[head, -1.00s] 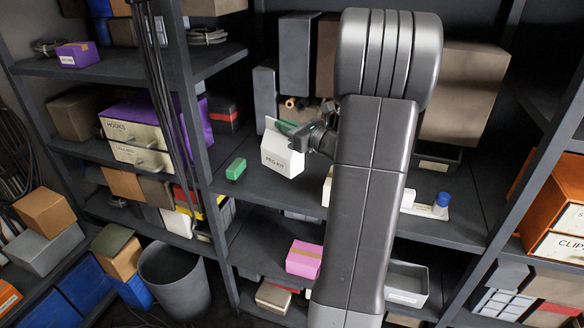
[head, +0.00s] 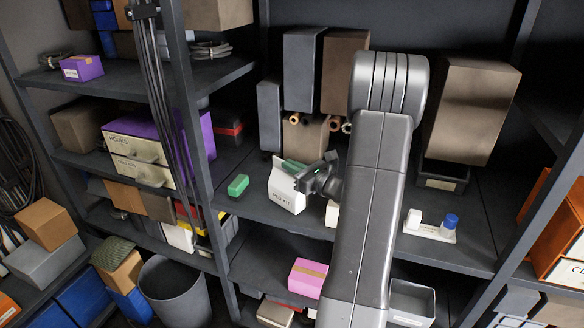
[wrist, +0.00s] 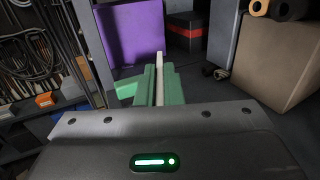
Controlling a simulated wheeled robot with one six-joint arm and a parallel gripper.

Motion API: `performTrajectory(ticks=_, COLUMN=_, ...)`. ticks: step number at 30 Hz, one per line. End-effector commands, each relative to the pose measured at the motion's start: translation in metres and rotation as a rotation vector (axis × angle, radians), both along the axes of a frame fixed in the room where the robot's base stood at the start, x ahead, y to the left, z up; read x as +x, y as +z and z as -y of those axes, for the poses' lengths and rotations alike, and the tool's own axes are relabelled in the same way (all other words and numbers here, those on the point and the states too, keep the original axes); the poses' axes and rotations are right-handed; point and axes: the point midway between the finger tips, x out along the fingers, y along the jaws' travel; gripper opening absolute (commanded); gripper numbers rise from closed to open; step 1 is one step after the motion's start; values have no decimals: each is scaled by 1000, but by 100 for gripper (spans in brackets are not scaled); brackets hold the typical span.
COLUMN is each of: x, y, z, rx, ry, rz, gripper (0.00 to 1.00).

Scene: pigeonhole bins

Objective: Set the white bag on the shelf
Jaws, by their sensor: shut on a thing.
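The white bag (head: 285,193) has dark lettering on its front and a folded top. It is at the middle shelf (head: 262,228) in the head view, upright with a slight tilt. I cannot tell whether its base touches the shelf. My gripper (head: 296,168) has green fingers and is shut on the bag's top edge from the right. In the wrist view the green fingers (wrist: 154,88) close on a thin white strip of the bag (wrist: 159,66). The rest of the bag is hidden there by the gripper's body.
A green block (head: 238,185) lies on the shelf just left of the bag. Tall grey and brown boxes (head: 303,70) stand behind. A white holder with a blue-capped item (head: 430,229) is to the right. Bare shelf shows in front of the bag.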

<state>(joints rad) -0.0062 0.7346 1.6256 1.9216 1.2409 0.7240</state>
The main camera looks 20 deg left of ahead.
Motion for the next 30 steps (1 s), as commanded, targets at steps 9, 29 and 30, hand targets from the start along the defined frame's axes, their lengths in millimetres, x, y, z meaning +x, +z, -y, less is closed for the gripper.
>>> performTrajectory(ticks=9, x=0, y=-4, z=0, rx=0, ry=-1, rz=2, gripper=0)
performTrajectory(ticks=29, x=0, y=-2, z=0, rx=0, ry=0, rz=2, gripper=29)
performTrajectory(ticks=30, x=-1, y=-4, z=4, rx=-1, ry=-3, rz=2, gripper=29)
